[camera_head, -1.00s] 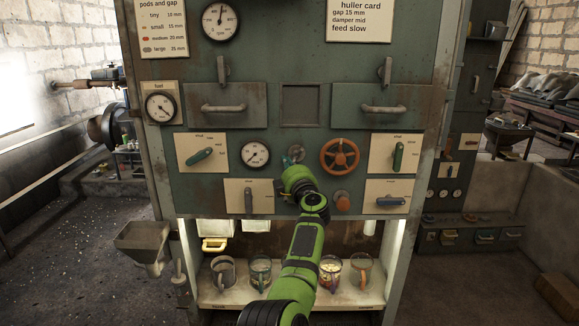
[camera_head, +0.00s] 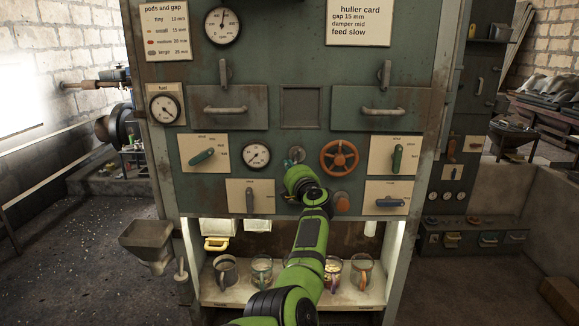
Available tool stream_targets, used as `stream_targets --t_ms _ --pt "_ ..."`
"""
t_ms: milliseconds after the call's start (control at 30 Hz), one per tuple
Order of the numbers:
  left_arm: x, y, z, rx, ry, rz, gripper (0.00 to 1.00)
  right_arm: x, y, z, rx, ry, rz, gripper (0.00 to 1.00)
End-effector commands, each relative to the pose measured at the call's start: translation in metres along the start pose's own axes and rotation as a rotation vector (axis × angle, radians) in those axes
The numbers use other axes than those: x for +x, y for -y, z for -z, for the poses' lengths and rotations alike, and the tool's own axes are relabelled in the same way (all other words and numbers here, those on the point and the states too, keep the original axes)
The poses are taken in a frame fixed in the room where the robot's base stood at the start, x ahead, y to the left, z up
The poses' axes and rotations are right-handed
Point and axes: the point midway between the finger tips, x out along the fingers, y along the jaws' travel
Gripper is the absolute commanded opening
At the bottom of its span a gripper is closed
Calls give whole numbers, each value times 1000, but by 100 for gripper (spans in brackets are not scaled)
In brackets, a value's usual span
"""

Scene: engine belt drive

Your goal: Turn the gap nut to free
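A small grey metal fitting (camera_head: 296,153), which looks like the gap nut, shows on the green panel between a round dial (camera_head: 256,156) and an orange handwheel (camera_head: 339,157). My green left arm reaches up from the bottom of the view, and its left gripper (camera_head: 294,167) is at the panel, right at the lower edge of this fitting. The wrist hides the fingers, so I cannot tell whether they touch or grip it. My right gripper is not in view.
An orange knob (camera_head: 341,202) sits just right of my wrist. Lever plates surround it, one with a green lever (camera_head: 397,158). Several mugs stand on the lit shelf (camera_head: 236,297) below. A huller card (camera_head: 360,22) reads gap 15 mm, damper mid, feed slow.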

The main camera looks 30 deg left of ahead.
Motion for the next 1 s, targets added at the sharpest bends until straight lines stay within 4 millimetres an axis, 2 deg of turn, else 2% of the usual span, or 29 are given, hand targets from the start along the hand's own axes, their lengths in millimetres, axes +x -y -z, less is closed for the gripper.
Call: stream_targets --t_ms 433,1000 --pt "-1 2 -2 -49 3 19 0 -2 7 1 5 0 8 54" --pt "-1 2 -3 -100 3 36 0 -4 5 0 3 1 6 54"
